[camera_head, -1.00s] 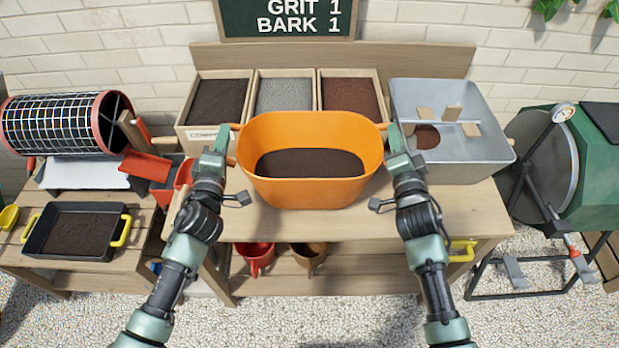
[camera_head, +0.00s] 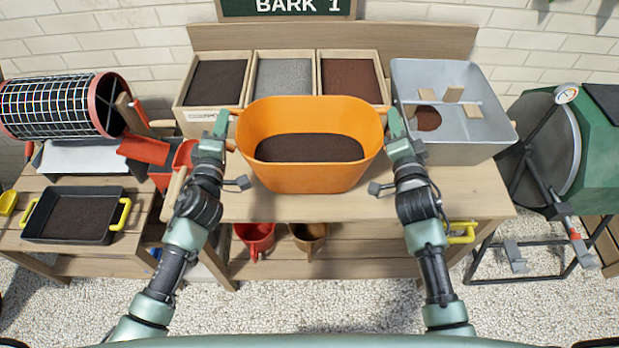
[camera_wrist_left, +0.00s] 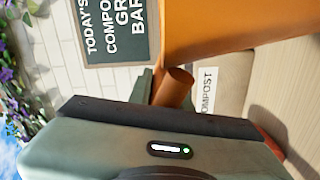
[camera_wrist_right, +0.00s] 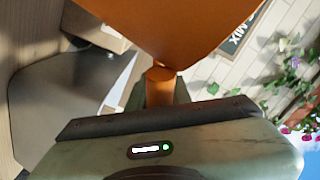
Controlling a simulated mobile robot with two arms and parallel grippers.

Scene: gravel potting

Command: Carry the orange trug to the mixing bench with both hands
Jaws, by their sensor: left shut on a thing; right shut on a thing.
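The orange trug (camera_head: 312,180) is an oval tub with dark mix inside, upright over the middle of the wooden mixing bench (camera_head: 455,205). I cannot tell whether its base touches the bench top. My left gripper (camera_head: 221,127) is shut on the trug's left handle, a round orange peg that shows in the left wrist view (camera_wrist_left: 174,88). My right gripper (camera_head: 394,127) is shut on the right handle, which shows in the right wrist view (camera_wrist_right: 160,85). The fingertips are partly hidden.
Wooden bins of compost (camera_head: 215,85), grit (camera_head: 285,75) and bark (camera_head: 348,80) stand behind the trug. A grey metal tray (camera_head: 470,150) is close on the right. A red scoop (camera_head: 143,150) and mesh drum (camera_head: 60,105) are left. A green mixer (camera_head: 590,150) stands right.

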